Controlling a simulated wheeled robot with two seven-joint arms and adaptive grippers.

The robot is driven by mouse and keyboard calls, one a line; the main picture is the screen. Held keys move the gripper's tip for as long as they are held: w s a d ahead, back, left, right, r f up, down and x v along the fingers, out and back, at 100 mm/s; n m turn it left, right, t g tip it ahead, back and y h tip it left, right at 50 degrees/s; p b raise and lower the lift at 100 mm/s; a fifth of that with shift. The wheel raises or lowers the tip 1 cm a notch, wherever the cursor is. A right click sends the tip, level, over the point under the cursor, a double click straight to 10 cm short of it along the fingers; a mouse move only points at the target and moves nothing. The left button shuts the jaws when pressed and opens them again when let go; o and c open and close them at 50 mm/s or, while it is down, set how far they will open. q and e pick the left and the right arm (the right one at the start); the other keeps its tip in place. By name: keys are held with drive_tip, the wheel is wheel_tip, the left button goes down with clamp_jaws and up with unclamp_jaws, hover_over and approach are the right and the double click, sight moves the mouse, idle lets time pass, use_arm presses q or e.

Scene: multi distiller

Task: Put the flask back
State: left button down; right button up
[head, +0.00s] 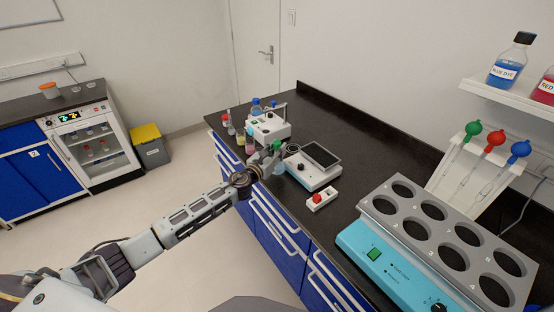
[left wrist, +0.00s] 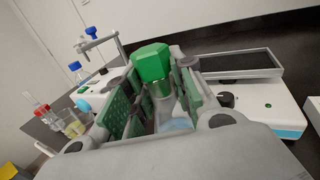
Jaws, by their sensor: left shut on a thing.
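A small glass flask with a green stopper (head: 277,145) is held in my left gripper (head: 266,159), near the front edge of the far part of the black bench. In the left wrist view the green stopper (left wrist: 151,62) stands up between the two green-padded fingers of my left gripper (left wrist: 155,105), which are shut on the flask's neck. Pale blue shows in the flask's lower part (left wrist: 176,124); the rest of its body is hidden by the gripper. My right gripper is not in view.
A white device with a dark plate (head: 320,154) stands right of the gripper, and another white device (head: 267,128) behind it. Several small bottles stand on the left. A red-button box (head: 321,200) and a numbered, holed grey rack on a blue base (head: 380,256) are nearer. Bare bench lies between.

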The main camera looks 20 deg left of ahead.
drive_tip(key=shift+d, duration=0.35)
use_arm(q)
drive_tip(key=shift+f+b, duration=0.8)
drive_tip(key=shift+f, duration=1)
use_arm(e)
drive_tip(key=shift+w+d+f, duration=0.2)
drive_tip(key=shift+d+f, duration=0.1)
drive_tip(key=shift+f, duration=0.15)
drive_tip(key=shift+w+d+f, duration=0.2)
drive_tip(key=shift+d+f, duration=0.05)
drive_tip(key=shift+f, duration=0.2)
use_arm(q)
drive_tip(key=shift+f, duration=0.1)
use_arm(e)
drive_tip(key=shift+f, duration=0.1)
use_arm(q)
drive_tip(key=c, duration=1.2)
unclamp_jaws()
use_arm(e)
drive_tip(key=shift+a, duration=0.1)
